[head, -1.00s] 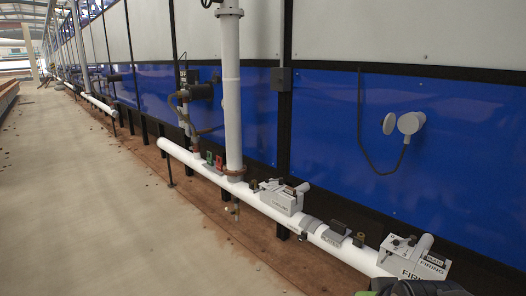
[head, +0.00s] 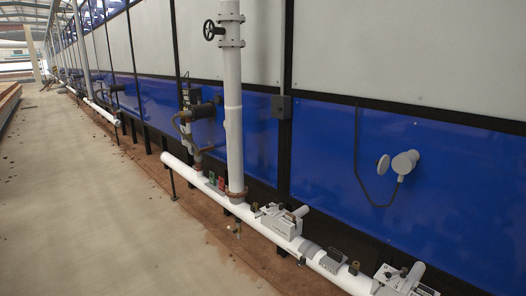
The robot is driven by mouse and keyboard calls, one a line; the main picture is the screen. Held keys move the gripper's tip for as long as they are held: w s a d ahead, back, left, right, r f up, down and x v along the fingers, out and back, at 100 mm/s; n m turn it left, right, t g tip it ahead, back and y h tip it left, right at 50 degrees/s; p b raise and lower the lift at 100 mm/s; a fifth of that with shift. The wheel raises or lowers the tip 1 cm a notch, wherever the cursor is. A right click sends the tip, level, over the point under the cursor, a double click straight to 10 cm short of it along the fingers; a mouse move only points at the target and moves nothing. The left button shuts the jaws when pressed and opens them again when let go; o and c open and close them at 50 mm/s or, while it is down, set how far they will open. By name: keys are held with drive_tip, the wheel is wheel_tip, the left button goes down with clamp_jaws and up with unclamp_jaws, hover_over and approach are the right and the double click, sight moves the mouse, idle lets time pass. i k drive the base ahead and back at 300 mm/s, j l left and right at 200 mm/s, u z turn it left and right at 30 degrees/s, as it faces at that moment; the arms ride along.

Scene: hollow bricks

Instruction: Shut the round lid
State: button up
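On the blue wall panel at the right of the head view, a short light-grey round fitting (head: 404,164) sticks out. A thin pale round disc (head: 383,165) sits just left of it, with a small gap of blue between them. Which of the two is the round lid, and how they are joined, is too small to tell. My gripper is not in view.
A white pipe (head: 188,174) runs low along the wall, with white boxes (head: 282,221) on it. A tall white pipe (head: 233,130) with a valve wheel (head: 210,30) rises from it. A dark cable (head: 357,150) hangs beside the disc. The concrete floor (head: 90,210) at left is clear.

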sight(383, 164)
drive_tip(key=i+j+z, duration=0.6)
drive_tip(key=j+z, duration=0.2)
drive_tip(key=i+j+z, duration=0.1)
drive_tip(key=j+z, duration=0.15)
drive_tip(key=i+j+z, duration=0.1)
drive_tip(key=j+z, duration=0.15)
drive_tip(key=j, duration=0.2)
drive_tip(key=i+j+z, duration=0.1)
drive_tip(key=j+z, duration=0.15)
drive_tip(key=j, duration=0.15)
